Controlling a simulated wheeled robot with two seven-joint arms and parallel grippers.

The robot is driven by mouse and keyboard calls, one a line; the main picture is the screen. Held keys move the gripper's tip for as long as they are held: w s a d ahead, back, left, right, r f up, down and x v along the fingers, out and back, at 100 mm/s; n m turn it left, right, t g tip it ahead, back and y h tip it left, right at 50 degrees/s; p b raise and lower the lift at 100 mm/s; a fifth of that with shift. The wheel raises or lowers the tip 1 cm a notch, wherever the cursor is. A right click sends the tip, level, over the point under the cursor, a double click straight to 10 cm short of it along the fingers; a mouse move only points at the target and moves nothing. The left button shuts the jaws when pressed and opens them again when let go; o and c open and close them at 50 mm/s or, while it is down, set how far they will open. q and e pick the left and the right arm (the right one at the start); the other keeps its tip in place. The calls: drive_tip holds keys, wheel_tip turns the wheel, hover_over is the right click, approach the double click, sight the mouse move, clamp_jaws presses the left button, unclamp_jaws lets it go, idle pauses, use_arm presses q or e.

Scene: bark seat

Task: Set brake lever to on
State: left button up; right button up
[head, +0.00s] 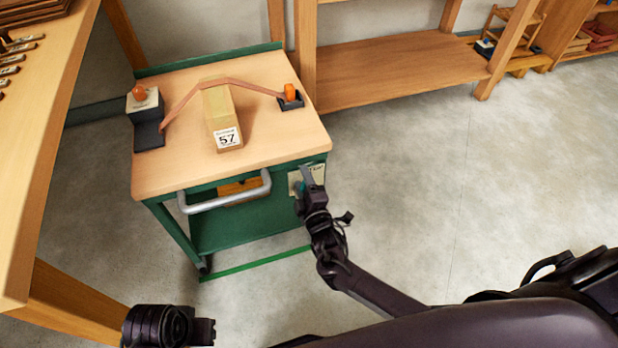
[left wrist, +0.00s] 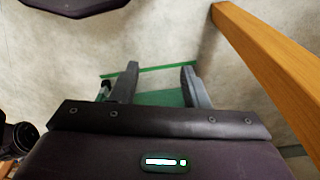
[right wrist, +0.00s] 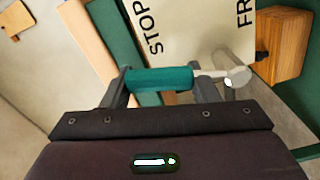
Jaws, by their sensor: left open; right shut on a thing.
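The brake lever has a teal grip (right wrist: 160,80) and a pale rod running right to a round pivot end (right wrist: 235,77) in the right wrist view. Its plate (right wrist: 195,35) reads "STOP" at left and "FR", cut off, at right. The teal grip lies on the picture's STOP side. My right gripper (right wrist: 163,84) is shut on the grip. In the head view this gripper (head: 306,185) is at the plate on the green cart's (head: 240,232) front right and hides most of the lever. My left gripper (left wrist: 158,85) is open and empty, low at left (head: 206,331).
The cart's wooden top (head: 180,174) carries a box marked 57 (head: 222,118) under a strap. A grey handle (head: 225,197) juts from its front. A wooden block (right wrist: 282,45) is beside the plate. A wooden bench (head: 45,100) stands at left; floor (head: 430,190) at right is clear.

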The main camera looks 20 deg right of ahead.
drive_tip(key=shift+a+n, duration=0.3)
drive_tip(key=shift+n, duration=0.1)
use_arm(q)
drive_tip(key=shift+w+a+f+p, duration=0.1)
drive_tip(key=shift+f+p, duration=0.1)
drive_tip(key=shift+f, duration=0.45)
drive_tip(key=shift+w+f+p, duration=0.1)
drive_tip(key=shift+f+p, duration=0.05)
drive_tip(key=shift+f, duration=0.45)
use_arm(e)
drive_tip(key=shift+a+n, duration=0.65)
drive_tip(key=shift+n, duration=0.45)
drive_tip(key=o, duration=1.1)
drive_tip(key=shift+s, duration=0.1)
use_arm(q)
drive_tip(key=f, duration=0.1)
drive_tip(key=f+p, duration=0.1)
drive_tip(key=f, duration=0.3)
drive_tip(key=shift+w+a+f, duration=0.15)
drive_tip(key=shift+w+a, duration=0.05)
drive_tip(key=shift+a, duration=0.05)
use_arm(e)
drive_tip(key=s, duration=0.7)
drive_tip(key=shift+s, duration=0.3)
